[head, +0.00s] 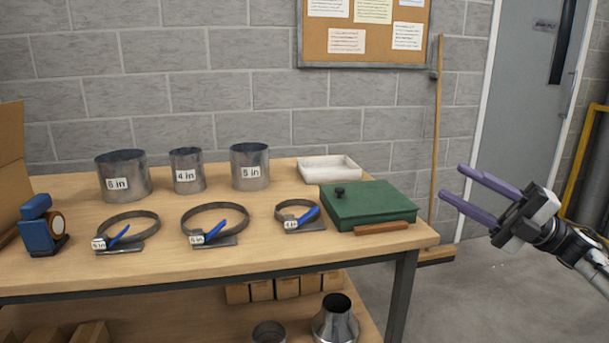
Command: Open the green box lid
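The green box (368,206) sits on the right end of the wooden table, and its lid lies flat and closed. A small dark knob (340,192) stands on the lid near its left side. A brown wooden strip (382,227) lies along the front of the box. My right gripper (450,183) is to the right of the table, in the air, apart from the box. Its two purple fingers are spread and nothing is between them. My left gripper does not show. The inside of the box is hidden.
A white tray (329,169) stands behind the box. Ring clamps with blue handles, one (299,215) just left of the box, lie along the front of the table (160,272). Metal cylinders (250,167) stand behind them. A broom (437,130) leans on the wall.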

